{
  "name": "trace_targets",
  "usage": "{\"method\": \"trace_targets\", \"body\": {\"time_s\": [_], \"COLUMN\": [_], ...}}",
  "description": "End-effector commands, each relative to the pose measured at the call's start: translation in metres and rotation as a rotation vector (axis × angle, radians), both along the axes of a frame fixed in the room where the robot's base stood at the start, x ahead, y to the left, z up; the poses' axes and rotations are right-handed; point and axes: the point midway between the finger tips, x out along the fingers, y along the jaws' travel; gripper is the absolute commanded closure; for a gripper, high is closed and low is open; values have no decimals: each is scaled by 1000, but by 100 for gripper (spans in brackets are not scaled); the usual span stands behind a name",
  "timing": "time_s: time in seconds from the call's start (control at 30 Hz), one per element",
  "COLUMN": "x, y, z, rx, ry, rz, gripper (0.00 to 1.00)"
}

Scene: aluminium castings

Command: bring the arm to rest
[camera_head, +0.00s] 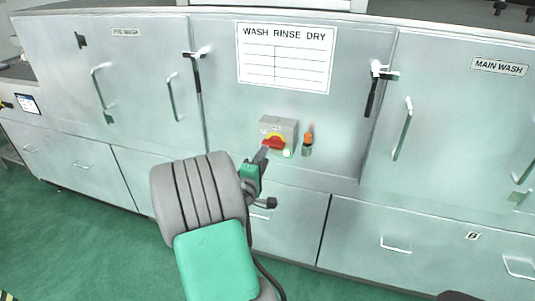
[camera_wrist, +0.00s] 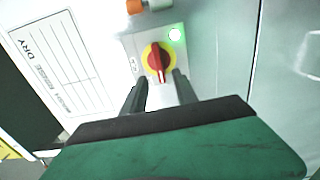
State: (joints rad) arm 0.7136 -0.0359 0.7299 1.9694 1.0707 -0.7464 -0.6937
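My gripper (camera_head: 262,156) is in front of the grey switch box on the washing machine's middle panel, at the end of my grey and green arm. In the wrist view my gripper's two dark fingers (camera_wrist: 160,92) stand apart, with the switch box showing between them. The red rotary knob on its yellow plate (camera_wrist: 156,61) lies just beyond the fingertips. I cannot tell whether the fingers touch it. Nothing shows held between the fingers. In the head view the red and yellow switch (camera_head: 273,142) is partly covered by my gripper.
The washing machine (camera_head: 225,120) fills the view, with handled doors and drawers. An orange-topped fitting (camera_head: 308,139) stands right of the switch box. A green light (camera_wrist: 174,34) glows on the box. A WASH RINSE DRY sign (camera_head: 285,58) is above. Green floor (camera_head: 110,245) lies open at lower left.

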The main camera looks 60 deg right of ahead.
Motion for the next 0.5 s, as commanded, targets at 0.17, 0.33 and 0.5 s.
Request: {"method": "trace_targets", "body": {"time_s": [0.17, 0.33, 0.5], "x": [-3, -4, -4], "y": [21, 23, 22], "z": [-1, 0, 0], "rx": [1, 1, 1], "ry": [0, 0, 0], "rz": [1, -1, -1], "gripper": [65, 65, 65]}}
